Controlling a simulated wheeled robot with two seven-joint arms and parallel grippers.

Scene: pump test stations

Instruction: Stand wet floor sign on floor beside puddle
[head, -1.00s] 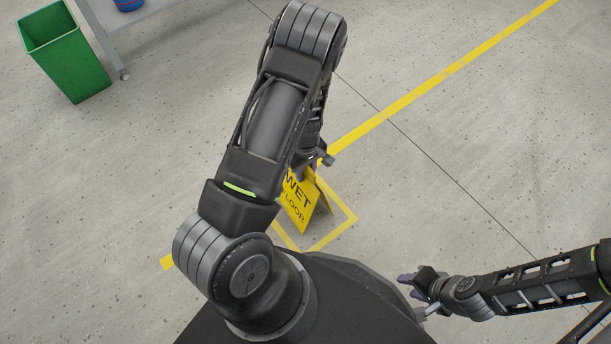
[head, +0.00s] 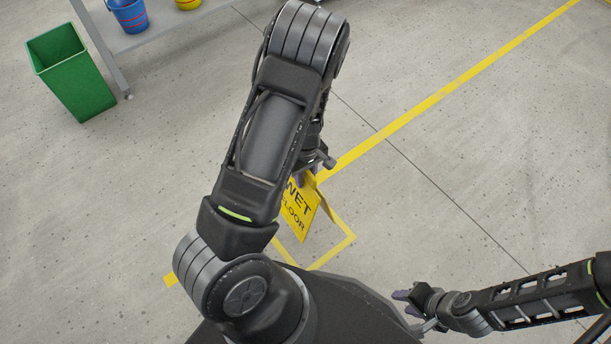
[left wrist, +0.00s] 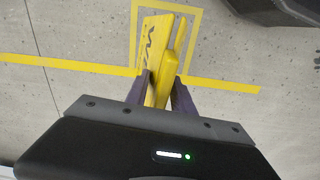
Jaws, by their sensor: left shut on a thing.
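The yellow wet floor sign (head: 302,211) shows in the head view behind my left arm, its panels spread in an A shape over a yellow square outline on the floor. Its upper part is hidden by my arm. In the left wrist view the sign (left wrist: 157,55) lies between the two purple fingers of my left gripper (left wrist: 160,88), which is shut on its top edge. I cannot tell whether its feet touch the floor. My right gripper (head: 403,300) is at the lower right in the head view, away from the sign; its finger gap is too small to judge. No puddle is visible.
A green bin (head: 72,75) stands at the upper left beside a grey table (head: 165,35). A blue bucket (head: 128,14) and a yellow bucket (head: 187,3) are on it. A long yellow floor line (head: 450,93) runs diagonally. The floor at right is clear.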

